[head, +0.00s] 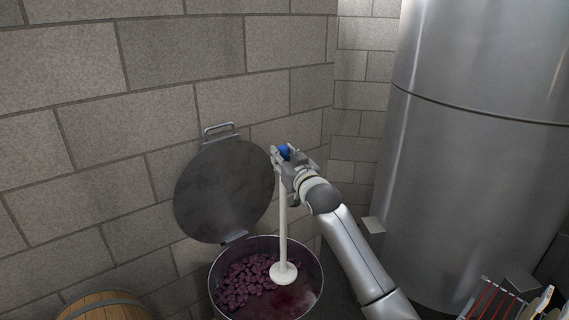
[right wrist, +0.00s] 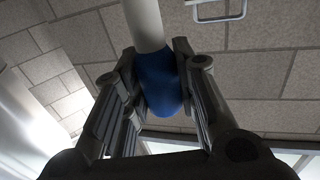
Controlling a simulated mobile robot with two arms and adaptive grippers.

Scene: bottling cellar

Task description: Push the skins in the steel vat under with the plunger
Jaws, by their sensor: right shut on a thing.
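The steel vat (head: 317,262) stands open against the wall in the head view, its round lid (head: 222,190) tipped up behind it. Dark purple skins (head: 240,280) lie in clumps over its left and back part. Reddish liquid shows at the front right. The plunger (head: 283,235) has a pale shaft, a round white foot and a blue handle end. Its foot is inside the vat, over the right edge of the skins; I cannot tell whether it touches them. My right gripper (head: 287,165) is shut on the blue handle (right wrist: 160,82), above the vat. My left gripper is not in view.
A block wall (head: 80,130) runs close behind the vat. A large steel tank (head: 470,150) stands at the right. A wooden barrel (head: 103,306) is at the bottom left. A rack with red bars (head: 490,300) is at the bottom right.

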